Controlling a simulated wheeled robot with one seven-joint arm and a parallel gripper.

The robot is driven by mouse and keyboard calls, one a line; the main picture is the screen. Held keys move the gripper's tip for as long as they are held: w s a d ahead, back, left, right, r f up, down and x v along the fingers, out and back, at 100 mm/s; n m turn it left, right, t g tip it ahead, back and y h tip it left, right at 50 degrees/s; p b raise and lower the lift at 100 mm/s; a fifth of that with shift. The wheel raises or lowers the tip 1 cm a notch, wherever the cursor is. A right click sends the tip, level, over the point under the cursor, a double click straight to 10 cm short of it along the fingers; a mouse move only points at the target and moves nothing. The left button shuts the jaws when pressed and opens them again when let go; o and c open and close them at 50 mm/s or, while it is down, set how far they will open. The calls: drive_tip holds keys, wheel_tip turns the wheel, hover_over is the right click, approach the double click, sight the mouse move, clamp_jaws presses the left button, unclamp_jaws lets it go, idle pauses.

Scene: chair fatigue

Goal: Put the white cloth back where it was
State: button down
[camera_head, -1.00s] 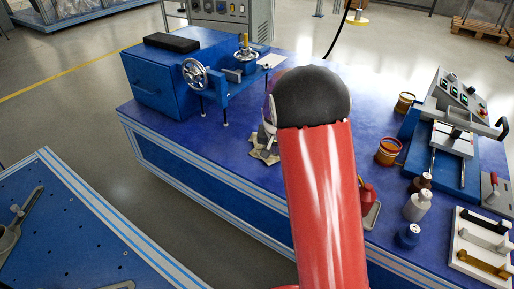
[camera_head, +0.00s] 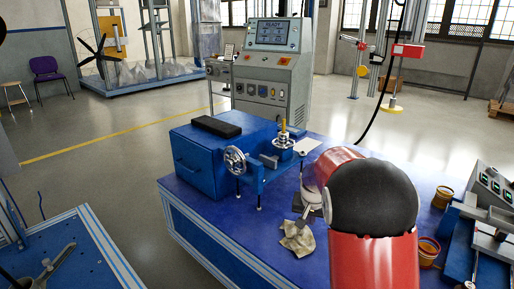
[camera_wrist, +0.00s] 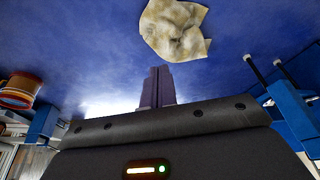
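A crumpled cream-white cloth (camera_head: 298,239) lies on the blue workbench (camera_head: 240,226), in front of the blue machine. In the wrist view the cloth (camera_wrist: 174,28) shows at the top, just beyond my fingertips and apart from them. My gripper (camera_wrist: 157,72) has its two fingers together with nothing seen between them. In the head view my red arm with its black joint hides part of the bench, and my gripper is only partly visible beside it, close to the cloth.
A blue machine (camera_head: 213,158) with a handwheel (camera_head: 235,160) and black pad stands left of the cloth. Orange-brown jars (camera_head: 428,251) and a control unit (camera_head: 492,195) are at right. A grey console (camera_head: 268,75) stands behind. Bare bench surrounds the cloth.

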drive_tip(key=s+a+r, duration=0.1)
drive_tip(key=s+r, duration=0.7)
drive_tip(key=s, duration=0.1)
drive_tip(key=s+a+r+n+t, duration=0.1)
drive_tip(key=s+r+n, duration=0.1)
drive_tip(key=s, duration=1)
drive_tip(key=s+a+r+n+y, duration=0.1)
drive_tip(key=s+a+r+n, duration=0.1)
drive_tip(key=s, duration=1)
drive_tip(key=shift+s+a+r+t, duration=0.25)
drive_tip(key=shift+s+r+t, duration=0.05)
drive_tip(key=shift+t, duration=0.1)
